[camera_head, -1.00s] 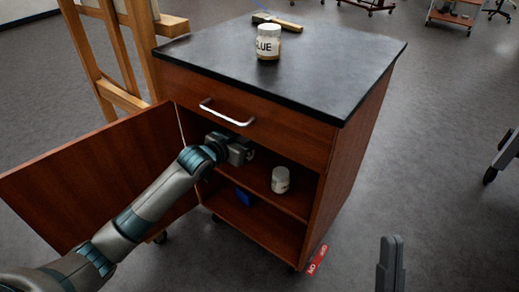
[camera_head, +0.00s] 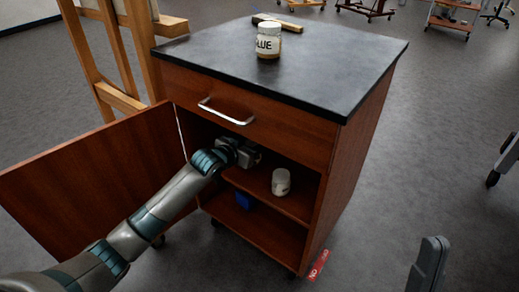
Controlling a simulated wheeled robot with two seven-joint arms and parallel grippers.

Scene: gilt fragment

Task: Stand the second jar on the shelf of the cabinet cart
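The cabinet cart (camera_head: 345,180) stands with its left door (camera_head: 95,180) swung open. One small white jar (camera_head: 281,181) stands upright on the inner shelf (camera_head: 296,207), towards its right side. Another jar, labelled GLUE (camera_head: 268,41), stands upright on the dark cart top. My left arm reaches past the door into the opening, and my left gripper (camera_head: 246,154) is above the shelf, left of the white jar and apart from it. Its fingertips are too small and dark to read. My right gripper (camera_head: 429,266) is at the lower right, over the floor, far from both jars; its finger gap does not show.
A hammer-like tool (camera_head: 278,22) lies at the back of the cart top (camera_head: 330,60). A blue object (camera_head: 244,200) is in the lower compartment. A wooden easel (camera_head: 120,60) stands close on the left. A red floor tag (camera_head: 318,265) lies by the cart's base. Floor at right is open.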

